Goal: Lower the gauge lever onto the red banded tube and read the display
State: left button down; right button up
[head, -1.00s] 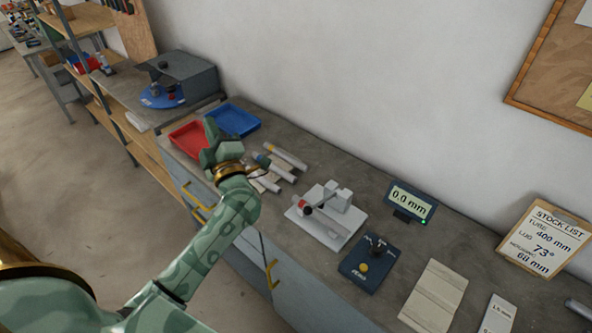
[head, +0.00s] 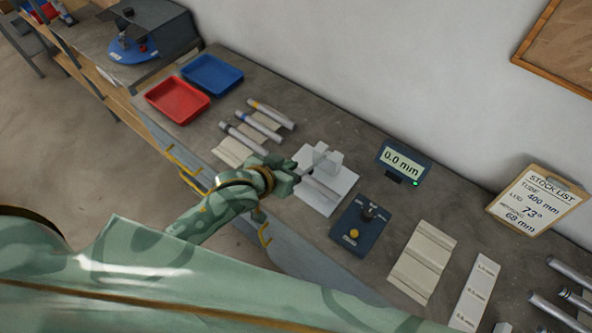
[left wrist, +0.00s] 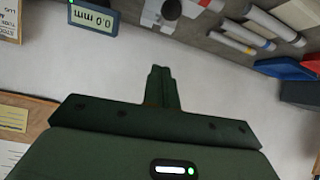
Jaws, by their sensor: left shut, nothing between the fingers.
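The gauge stand, a pale block (head: 328,158) on a white plate (head: 343,186), sits mid-bench. A grey tube (head: 320,189) lies on it; its red band is hidden behind my left gripper (head: 300,172). That gripper is shut and empty, at the near left side of the stand; I cannot tell whether it touches the lever. In the left wrist view its fingers (left wrist: 163,75) are together, and part of the stand with a dark round end (left wrist: 170,9) shows at the top edge. The display (head: 403,160) reads 0.0 mm. My right gripper is out of view.
Several banded tubes (head: 270,112) lie left of the stand, with red (head: 178,101) and blue (head: 212,75) trays beyond. A dark control box (head: 358,228) with a yellow button stands just right of the plate. A grooved pale block (head: 423,262) and a stock list (head: 538,202) are further right.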

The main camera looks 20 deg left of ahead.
pick_arm(q)
send_over(311, 168)
jog(key=s+a, duration=0.2)
notch_tip(311, 168, down, 4)
jog(key=f, duration=0.1)
jog(key=s, duration=0.1)
jog(key=s+f, duration=0.1)
jog(key=s, duration=0.1)
jog(key=shift+a+f, duration=0.15)
jog(key=shift+s+a+f, duration=0.1)
jog(key=shift+s+f, duration=0.15)
jog(key=shift+s, duration=0.1)
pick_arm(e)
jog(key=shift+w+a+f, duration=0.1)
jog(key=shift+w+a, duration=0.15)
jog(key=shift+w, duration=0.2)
